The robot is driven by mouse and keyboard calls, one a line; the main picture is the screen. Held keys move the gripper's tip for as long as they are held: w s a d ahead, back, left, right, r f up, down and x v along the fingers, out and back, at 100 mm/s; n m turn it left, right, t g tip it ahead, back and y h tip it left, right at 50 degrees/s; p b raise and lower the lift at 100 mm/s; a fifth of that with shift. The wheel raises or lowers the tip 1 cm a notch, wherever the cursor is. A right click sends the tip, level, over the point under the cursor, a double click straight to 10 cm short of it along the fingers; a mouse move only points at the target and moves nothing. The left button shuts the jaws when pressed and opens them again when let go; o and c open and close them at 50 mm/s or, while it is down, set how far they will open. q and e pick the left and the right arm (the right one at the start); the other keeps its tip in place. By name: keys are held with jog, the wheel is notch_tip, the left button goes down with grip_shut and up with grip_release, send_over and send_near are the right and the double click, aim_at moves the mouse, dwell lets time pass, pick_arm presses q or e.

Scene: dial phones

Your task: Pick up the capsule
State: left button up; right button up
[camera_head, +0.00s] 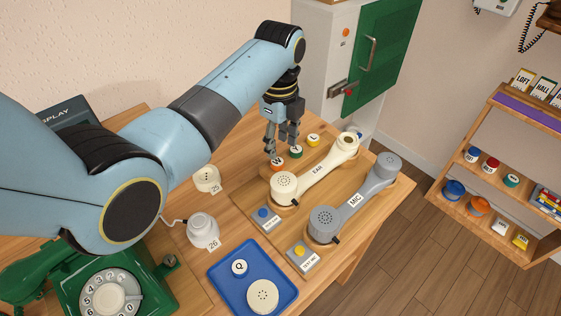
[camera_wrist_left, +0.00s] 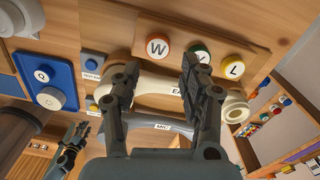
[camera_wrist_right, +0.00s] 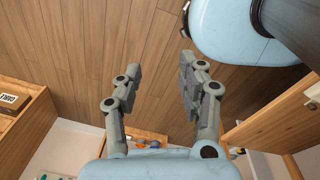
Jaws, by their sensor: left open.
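No single thing is marked as the capsule. Small round lettered pieces may be capsules: an orange-rimmed W (camera_head: 277,163), a green one (camera_head: 296,152) and a yellow one (camera_head: 313,140) stand in a row on the table. My left gripper (camera_head: 281,141) is open and empty just above the W and green pieces. In the left wrist view, W (camera_wrist_left: 157,46) shows beyond the gap between its fingers (camera_wrist_left: 160,68). My right gripper (camera_wrist_right: 160,66) is open and empty over the floor, outside the head view.
The cream EAR handset (camera_head: 318,173) and grey MIC handset (camera_head: 357,199) lie just right of the lettered row. The blue tray (camera_head: 222,272) also holds a perforated white disc (camera_head: 263,295). A green dial phone (camera_head: 110,285) stands front left. A shelf (camera_head: 480,205) stands right.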

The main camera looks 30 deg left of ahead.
aim_at(277, 161)
pick_arm(q)
jog(key=shift+a+f, duration=0.25)
jog(key=shift+f, duration=0.9)
notch_tip(277, 161, down, 2)
jog(key=shift+s+f, duration=0.15)
jog(key=shift+f, duration=0.55)
jog(key=c, duration=0.8)
pick_arm(e)
jog(key=shift+w+a+r, duration=0.1)
jog(key=shift+w+a, duration=0.5)
jog(key=shift+w, duration=0.1)
jog(key=shift+r, duration=0.1)
